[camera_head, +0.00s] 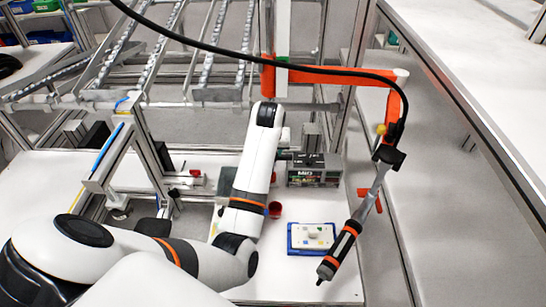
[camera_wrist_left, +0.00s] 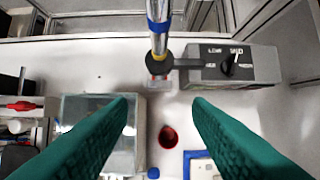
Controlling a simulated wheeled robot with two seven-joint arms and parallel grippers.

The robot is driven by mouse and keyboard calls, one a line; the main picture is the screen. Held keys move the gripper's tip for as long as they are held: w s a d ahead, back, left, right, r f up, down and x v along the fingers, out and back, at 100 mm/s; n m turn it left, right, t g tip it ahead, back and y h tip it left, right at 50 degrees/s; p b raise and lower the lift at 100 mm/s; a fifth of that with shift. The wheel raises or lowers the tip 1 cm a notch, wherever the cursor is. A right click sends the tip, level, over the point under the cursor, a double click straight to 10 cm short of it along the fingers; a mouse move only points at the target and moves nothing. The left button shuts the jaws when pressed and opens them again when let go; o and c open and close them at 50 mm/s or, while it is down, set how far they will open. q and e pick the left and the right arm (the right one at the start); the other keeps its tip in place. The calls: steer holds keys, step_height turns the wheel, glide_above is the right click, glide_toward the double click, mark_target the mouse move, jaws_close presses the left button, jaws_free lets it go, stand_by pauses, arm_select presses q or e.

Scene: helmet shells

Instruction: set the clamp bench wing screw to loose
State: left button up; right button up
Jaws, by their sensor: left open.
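A grey box (camera_head: 313,172) with printed lettering stands on the white bench, just right of my left forearm. In the left wrist view the box (camera_wrist_left: 235,66) carries a black knob (camera_wrist_left: 229,65) with a pale pointer; "MID" is readable above it, and the other labels are too small to read surely. I cannot tell whether this knob is the wing screw. A red-handled part (camera_wrist_left: 20,105) sits at the far left. My left gripper (camera_wrist_left: 165,103) is open, its green fingers spread and empty, with the knob beyond its right finger. In the head view it is hidden behind my forearm.
A red cup (camera_wrist_left: 168,137) sits below and between the fingers, beside a grey plate (camera_wrist_left: 92,108). An upright metal post (camera_wrist_left: 158,28) stands beyond them. A blue-rimmed tray (camera_head: 312,239) and a hanging screwdriver (camera_head: 341,250) are on the right.

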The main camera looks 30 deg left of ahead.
arm_select(q)
steer(key=p+x, duration=0.2)
steer(key=x, duration=0.7)
steer(key=shift+f, duration=0.3)
steer(key=shift+w+a, duration=0.1)
steer(key=shift+c, duration=0.4)
steer(key=c, duration=0.6)
steer(key=shift+c, duration=0.2)
arm_select(e)
steer(key=shift+s+a+r, duration=0.15)
steer(key=shift+s+r, duration=0.2)
steer(key=shift+r, duration=0.25)
steer(key=shift+s+a+r, duration=0.1)
steer(key=shift+s+r, duration=0.25)
steer(key=shift+r, duration=0.25)
